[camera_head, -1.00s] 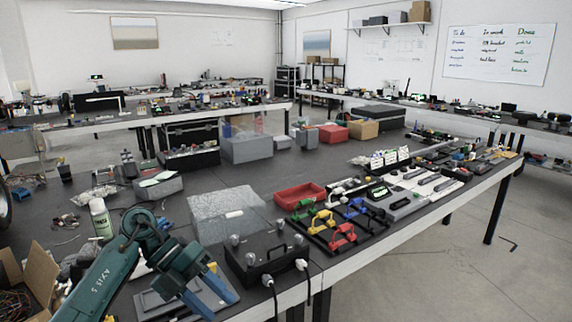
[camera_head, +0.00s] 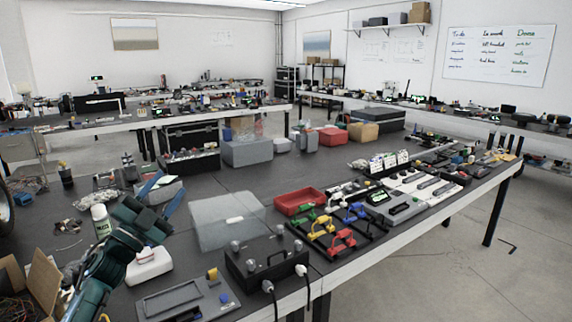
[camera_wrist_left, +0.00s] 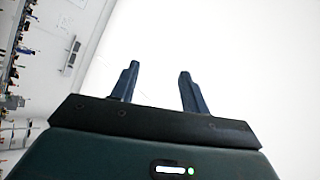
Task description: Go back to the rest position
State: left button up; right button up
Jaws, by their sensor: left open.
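My left gripper (camera_head: 162,190) is at the lower left of the head view, raised above the workbench (camera_head: 190,238) with its blue fingers pointing up. The fingers are spread apart with nothing between them. In the left wrist view, the two fingers of the left gripper (camera_wrist_left: 158,88) stand apart against a white wall or ceiling. My right gripper does not show in either view.
A black box with knobs (camera_head: 268,262) and a grey panel (camera_head: 185,300) lie near the front edge. A red tray (camera_head: 299,201), coloured handles (camera_head: 342,240) and a clear case (camera_head: 228,218) lie beyond. A white spray can (camera_head: 101,221) and cardboard box (camera_head: 40,285) stand by the arm.

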pick_arm(q)
jog(key=w+a+f+n+g+y, duration=0.2)
jog(key=a+f+n+y, duration=0.3)
jog(key=f+n+y, duration=0.15)
jog(key=w+a+f+n+g+y, duration=0.2)
jog(key=a+f+n+g+y, duration=0.15)
jog(key=f+n+y, duration=0.35)
jog(key=s+d+f+g+h, duration=0.1)
jog(key=s+d+f+h, duration=0.1)
jog(key=s+d+f, duration=0.55)
jog(key=s+d+f+g+h, duration=0.2)
jog(key=s+d+f, duration=0.2)
jog(key=s+f, duration=0.7)
jog(key=s+d+f, duration=0.1)
jog(key=s+d, duration=0.2)
jog(key=s, duration=0.4)
jog(key=s+d+f+g+h, duration=0.1)
jog(key=s+d+f, duration=0.1)
jog(key=s, duration=0.5)
jog(key=s+d+f+g+h, duration=0.1)
jog(key=s+d+f, duration=0.1)
jog(key=s, duration=0.5)
jog(key=shift+d, duration=0.85)
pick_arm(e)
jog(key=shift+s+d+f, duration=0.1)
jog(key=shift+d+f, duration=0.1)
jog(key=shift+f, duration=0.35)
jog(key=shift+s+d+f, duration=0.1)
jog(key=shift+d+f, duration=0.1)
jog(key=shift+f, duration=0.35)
